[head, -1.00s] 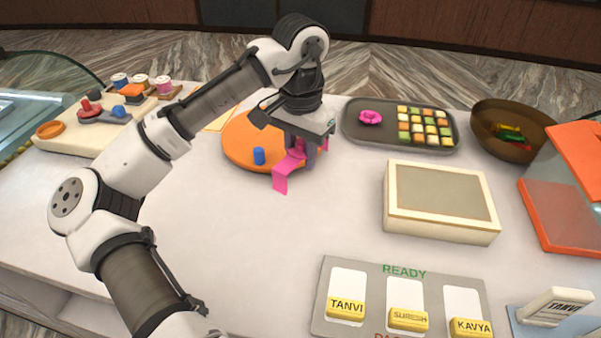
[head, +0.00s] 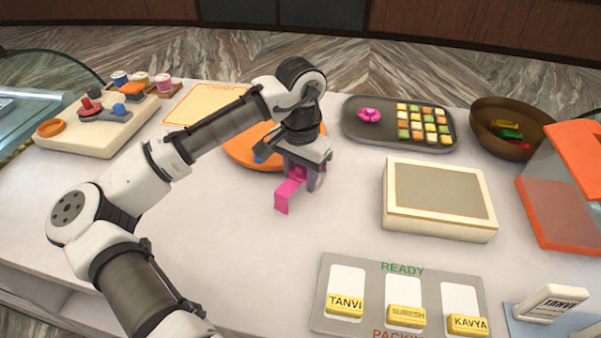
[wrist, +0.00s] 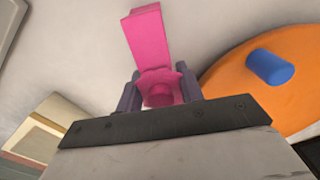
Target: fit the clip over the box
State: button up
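My gripper (head: 306,172) is shut on the pink clip (head: 288,193), a bent strip with a flower-shaped knob between the fingers. The wrist view shows the clip (wrist: 150,38) with its strip reaching away, and the gripper (wrist: 160,92) with a finger on each side of the knob. The clip appears held above the counter, in front of the orange disc. The cream box (head: 437,229) with a grey-beige top sits on the counter to the right, apart from the clip. A corner of the box (wrist: 48,122) shows at lower left in the wrist view.
The orange disc (head: 240,152) with a blue peg (wrist: 270,67) is partly hidden behind my arm. A dark tray (head: 380,140) with sweets and a brown bowl (head: 485,115) stand behind the box. The ready board (head: 385,325) lies in front. Counter between clip and box is clear.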

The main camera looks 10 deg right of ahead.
jog(key=shift+o, duration=1.1)
